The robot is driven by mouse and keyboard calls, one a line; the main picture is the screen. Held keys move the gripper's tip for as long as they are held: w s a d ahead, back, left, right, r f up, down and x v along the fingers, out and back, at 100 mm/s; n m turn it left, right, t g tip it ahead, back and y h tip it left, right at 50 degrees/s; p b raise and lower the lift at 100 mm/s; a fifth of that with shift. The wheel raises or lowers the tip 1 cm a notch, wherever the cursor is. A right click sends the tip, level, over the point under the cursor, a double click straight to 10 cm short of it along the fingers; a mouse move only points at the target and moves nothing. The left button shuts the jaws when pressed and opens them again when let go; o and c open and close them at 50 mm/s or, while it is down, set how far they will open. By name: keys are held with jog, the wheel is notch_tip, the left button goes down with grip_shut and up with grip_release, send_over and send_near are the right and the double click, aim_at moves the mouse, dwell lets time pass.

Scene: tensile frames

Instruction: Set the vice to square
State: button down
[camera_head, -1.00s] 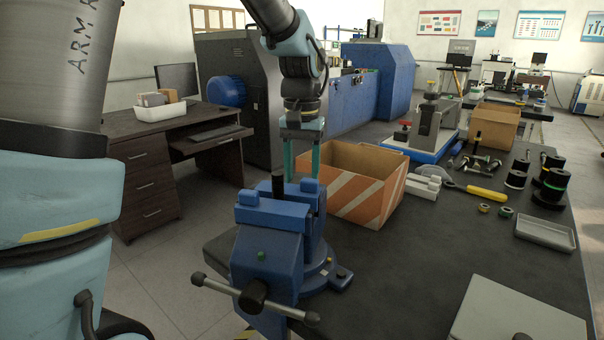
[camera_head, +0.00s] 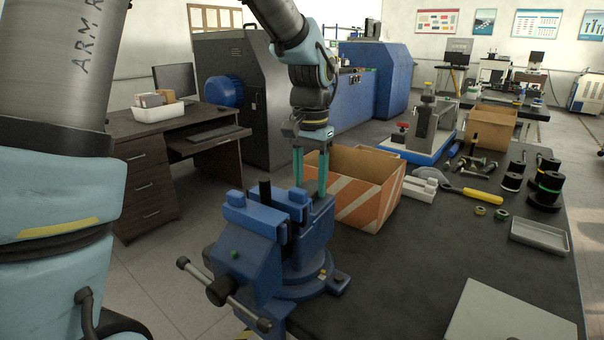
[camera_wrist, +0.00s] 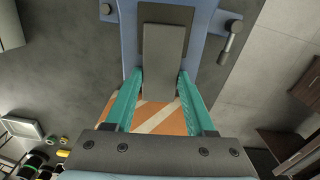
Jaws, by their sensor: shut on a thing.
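The blue vice (camera_head: 246,262) is mounted on a round swivel base at the near left corner of the dark bench. Its body stands turned at an angle, with the front jaw and handle bar (camera_head: 220,292) toward the lower left. A dark upright piece (camera_head: 265,190) shows at the jaws. My gripper (camera_head: 311,190) points down at the rear end of the vice, its teal fingers shut on it. In the wrist view the fingers (camera_wrist: 161,76) lie on both sides of the vice's grey rear block (camera_wrist: 162,50). The contact is partly hidden in the head view.
An orange-striped open cardboard box (camera_head: 362,205) stands right behind my gripper, close to the vice. White blocks (camera_head: 420,188), a yellow-handled tool (camera_head: 483,196), dark rolls and a grey tray (camera_head: 542,236) lie to the right. The bench between is clear.

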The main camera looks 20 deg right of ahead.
jog(key=shift+s+d+m, duration=0.25)
jog(key=shift+s+m, duration=0.1)
jog(key=shift+m, duration=0.25)
jog(key=shift+c, duration=1.2)
grip_release()
notch_tip(320, 180, up, 11)
jog(key=shift+b, duration=0.4)
jog(key=shift+a+f, duration=0.1)
